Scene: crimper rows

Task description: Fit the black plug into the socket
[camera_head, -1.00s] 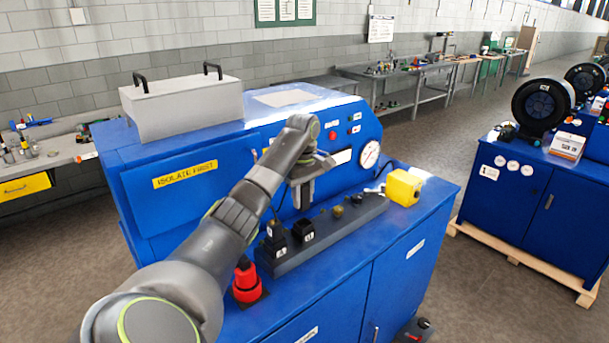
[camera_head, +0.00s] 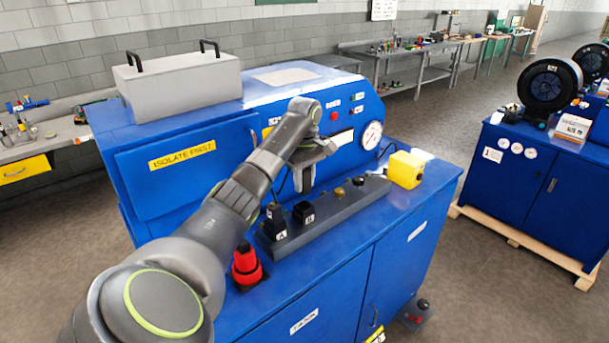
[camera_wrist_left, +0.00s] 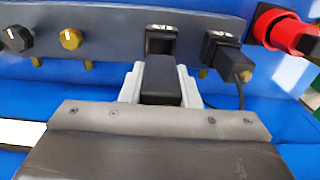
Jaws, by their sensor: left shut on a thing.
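My left gripper (camera_head: 304,178) hangs above the grey socket strip (camera_head: 335,218) on the blue bench, behind block B. In the left wrist view its light grey fingers (camera_wrist_left: 162,84) are shut on the black plug (camera_wrist_left: 160,80). The plug is hidden behind the gripper in the head view. An open black socket (camera_wrist_left: 161,40) sits just beyond the plug, roughly in line with it; it appears as block B (camera_head: 304,213) in the head view. A gap seems to remain between plug and socket. My right gripper is out of view.
Block A (camera_head: 276,222) beside the socket holds another black plug with a cord (camera_wrist_left: 232,62). Two knobs (camera_head: 348,187) and a yellow box (camera_head: 406,170) are to the right. The blue cabinet front rises behind.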

